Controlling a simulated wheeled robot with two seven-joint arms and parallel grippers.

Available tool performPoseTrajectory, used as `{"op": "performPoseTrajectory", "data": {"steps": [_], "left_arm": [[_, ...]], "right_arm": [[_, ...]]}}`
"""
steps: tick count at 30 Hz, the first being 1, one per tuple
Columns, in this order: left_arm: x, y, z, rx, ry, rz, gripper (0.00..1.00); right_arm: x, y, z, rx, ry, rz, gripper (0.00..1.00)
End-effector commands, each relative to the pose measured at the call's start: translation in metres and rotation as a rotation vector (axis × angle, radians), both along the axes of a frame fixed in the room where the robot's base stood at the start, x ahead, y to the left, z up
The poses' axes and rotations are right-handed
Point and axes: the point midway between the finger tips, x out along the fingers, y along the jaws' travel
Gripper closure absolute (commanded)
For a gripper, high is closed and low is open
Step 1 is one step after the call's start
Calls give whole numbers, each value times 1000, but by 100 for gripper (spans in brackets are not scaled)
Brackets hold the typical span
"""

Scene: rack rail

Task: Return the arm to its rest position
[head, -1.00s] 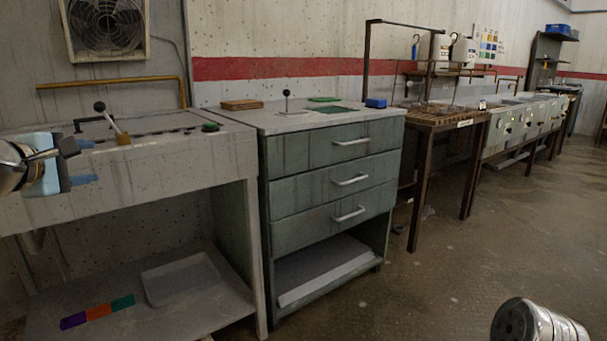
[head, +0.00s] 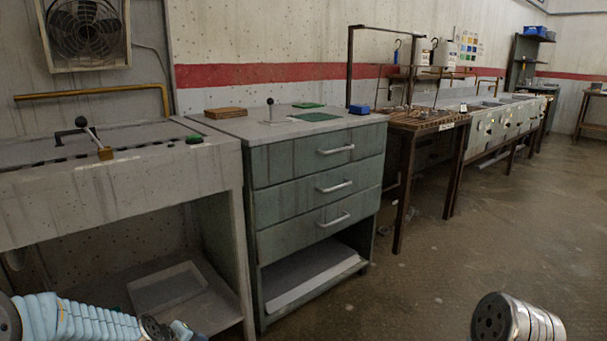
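My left arm comes in low at the left of the head view, with a pale blue ribbed sleeve. At its end, my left gripper (head: 187,331) shows only as a small pale blue part at the bottom edge. Its fingertips are cut off, so its opening is hidden, and so is anything it may hold. It is in front of the grey bench, below the bench top. A metal link of my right arm shows at the bottom right. My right gripper is out of the picture.
A grey bench (head: 120,190) with a small ball-topped lever (head: 92,138) stands at left. A tray (head: 165,288) lies on its lower shelf. Beside it is a green drawer cabinet (head: 318,195). A brown rack table (head: 430,122) stands further right. The floor (head: 430,280) at right is clear.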

Motion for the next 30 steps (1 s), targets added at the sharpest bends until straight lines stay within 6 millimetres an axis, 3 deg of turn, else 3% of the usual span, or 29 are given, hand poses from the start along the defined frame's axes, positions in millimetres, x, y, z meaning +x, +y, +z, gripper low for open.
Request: {"op": "performPoseTrajectory", "data": {"steps": [1, 3, 6, 10, 15, 19, 30], "left_arm": [[-19, -23, -29, 21, 50, -79, 48], [-48, -49, -66, 56, 101, -191, 48], [-98, -86, -110, 95, 165, -362, 48], [-165, -123, -149, 124, 225, -573, 48], [-227, -149, -169, 133, 264, -756, 48], [-245, -155, -173, 134, 272, -811, 48], [-245, -155, -173, 134, 272, -811, 48]], "right_arm": [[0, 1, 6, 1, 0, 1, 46], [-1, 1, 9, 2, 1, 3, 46], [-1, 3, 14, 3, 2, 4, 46], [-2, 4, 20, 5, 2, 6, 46], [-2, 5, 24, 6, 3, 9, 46], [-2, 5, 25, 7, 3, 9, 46], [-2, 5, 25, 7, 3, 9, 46]]}}
